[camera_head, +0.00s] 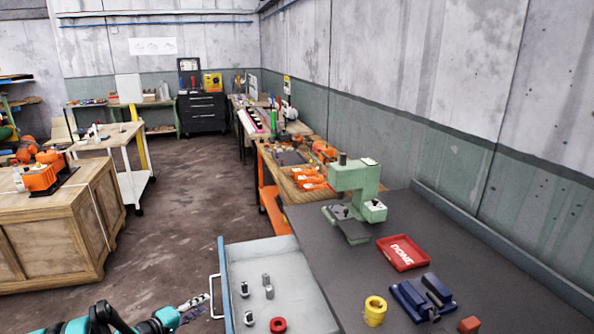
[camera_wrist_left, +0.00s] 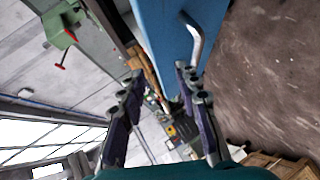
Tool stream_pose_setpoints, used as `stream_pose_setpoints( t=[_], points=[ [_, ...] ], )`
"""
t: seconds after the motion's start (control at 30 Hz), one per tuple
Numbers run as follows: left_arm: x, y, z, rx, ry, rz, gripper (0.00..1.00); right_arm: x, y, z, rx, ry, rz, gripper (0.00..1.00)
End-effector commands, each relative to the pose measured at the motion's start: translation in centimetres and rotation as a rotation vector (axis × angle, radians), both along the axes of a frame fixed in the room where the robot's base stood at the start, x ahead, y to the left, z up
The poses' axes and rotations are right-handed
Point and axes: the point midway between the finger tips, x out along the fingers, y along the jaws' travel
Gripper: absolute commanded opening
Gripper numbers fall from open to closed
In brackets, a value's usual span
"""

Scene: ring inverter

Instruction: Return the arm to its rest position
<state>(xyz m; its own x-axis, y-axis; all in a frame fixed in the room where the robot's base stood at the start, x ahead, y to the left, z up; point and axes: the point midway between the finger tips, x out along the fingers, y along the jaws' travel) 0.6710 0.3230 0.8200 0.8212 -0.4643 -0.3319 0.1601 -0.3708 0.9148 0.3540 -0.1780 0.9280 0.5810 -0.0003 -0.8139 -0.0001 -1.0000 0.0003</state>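My left gripper (camera_head: 197,306) is at the lower edge of the head view, just left of the drawer handle (camera_head: 214,297). In the left wrist view my gripper's two fingers (camera_wrist_left: 158,78) stand apart with nothing held between them. The handle also shows in the left wrist view (camera_wrist_left: 196,35), close to the right fingertip; I cannot tell whether they touch. The drawer (camera_head: 262,262) is pulled out and holds several small metal cylinders (camera_head: 268,291) and a red ring (camera_head: 278,325). My right gripper is in neither view.
The dark workbench (camera_head: 460,255) carries a green press (camera_head: 357,190), a red "DONE" tray (camera_head: 403,252), a yellow ring-shaped part (camera_head: 375,310), a blue fixture (camera_head: 422,298) and an orange-red block (camera_head: 469,324). A wooden crate (camera_head: 50,235) stands left. Open floor (camera_head: 185,220) lies between.

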Motion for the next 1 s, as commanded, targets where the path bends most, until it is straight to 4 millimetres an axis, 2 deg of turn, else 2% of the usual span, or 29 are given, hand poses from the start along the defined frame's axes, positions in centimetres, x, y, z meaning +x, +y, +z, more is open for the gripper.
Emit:
stream_pose_setpoints(
  t=[0.03, 0.17, 0.27, 0.5, 0.7, 0.9, 1.0],
  points=[
    [-0.6, -1.8, 1.7, 0.045, 0.025, -0.023, 0.33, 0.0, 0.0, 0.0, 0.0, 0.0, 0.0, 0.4],
    [-2.6, -5.4, 4.8, 0.174, 0.088, -0.071, 0.33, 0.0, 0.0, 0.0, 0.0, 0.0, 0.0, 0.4],
    [-4.9, -7.9, 6.9, 0.275, 0.129, -0.109, 0.33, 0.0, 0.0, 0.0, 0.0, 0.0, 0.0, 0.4],
    [-12.5, -12.7, 10.5, 0.528, 0.201, -0.193, 0.33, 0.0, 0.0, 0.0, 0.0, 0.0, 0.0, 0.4],
    [-20.0, -14.8, 11.8, 0.747, 0.231, -0.259, 0.33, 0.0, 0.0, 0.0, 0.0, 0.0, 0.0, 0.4],
    [-26.9, -15.2, 11.7, 0.962, 0.235, -0.316, 0.33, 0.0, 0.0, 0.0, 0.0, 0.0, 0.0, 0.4],
    [-29.4, -15.0, 11.3, 1.045, 0.231, -0.335, 0.33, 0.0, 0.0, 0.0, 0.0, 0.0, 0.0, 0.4]
  ],
)
